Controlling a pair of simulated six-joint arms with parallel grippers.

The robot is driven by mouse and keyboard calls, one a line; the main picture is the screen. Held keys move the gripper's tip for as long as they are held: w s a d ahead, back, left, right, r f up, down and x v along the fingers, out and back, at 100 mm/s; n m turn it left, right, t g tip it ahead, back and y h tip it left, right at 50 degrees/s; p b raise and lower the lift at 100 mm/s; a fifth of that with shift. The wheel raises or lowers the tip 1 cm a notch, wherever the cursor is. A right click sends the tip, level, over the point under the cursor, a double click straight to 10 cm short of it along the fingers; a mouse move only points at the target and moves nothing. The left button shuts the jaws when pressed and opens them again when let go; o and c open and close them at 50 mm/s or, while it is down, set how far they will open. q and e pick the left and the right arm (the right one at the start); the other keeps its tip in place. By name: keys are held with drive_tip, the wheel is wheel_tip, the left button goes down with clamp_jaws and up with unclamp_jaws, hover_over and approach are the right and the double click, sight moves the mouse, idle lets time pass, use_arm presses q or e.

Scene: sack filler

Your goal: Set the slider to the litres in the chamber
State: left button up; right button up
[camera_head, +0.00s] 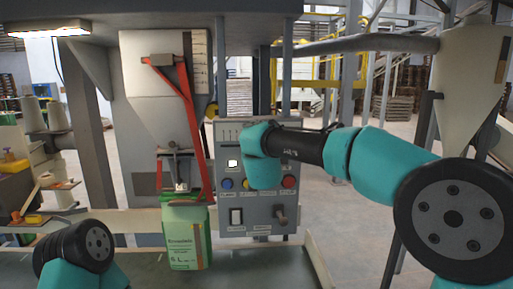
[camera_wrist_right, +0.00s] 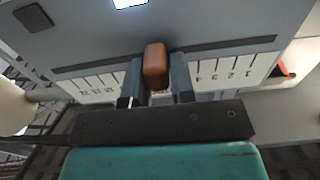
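The slider's orange knob (camera_wrist_right: 155,66) sits in a dark slot beside a numbered scale (camera_wrist_right: 225,75), which appears upside down in the right wrist view. The knob is near mid-scale, with low numbers to its right and higher ones to its left; my fingers hide the marks beside it. My right gripper (camera_wrist_right: 157,80) has one finger close against each side of the knob. In the head view my right wrist covers the slider on the grey control panel (camera_head: 229,138). The grey chamber (camera_head: 150,85) has a scale strip (camera_head: 200,62); its level is too small to read. My left gripper is out of view.
The panel has a lit white display (camera_head: 232,163), coloured buttons, a white switch (camera_head: 236,216) and a lever (camera_head: 281,214). A green and white sack (camera_head: 186,236) stands below the chamber's spout.

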clamp_jaws()
drive_tip(key=shift+a, duration=0.15)
drive_tip(key=a, duration=0.3)
drive_tip(key=shift+s+a, duration=0.15)
drive_tip(key=shift+a, duration=0.25)
drive_tip(key=shift+o, duration=2.4)
unclamp_jaws()
drive_tip(key=s+d, duration=0.1)
drive_tip(key=s, duration=1.6)
drive_tip(key=shift+s+d, duration=0.15)
drive_tip(key=shift+s, duration=0.05)
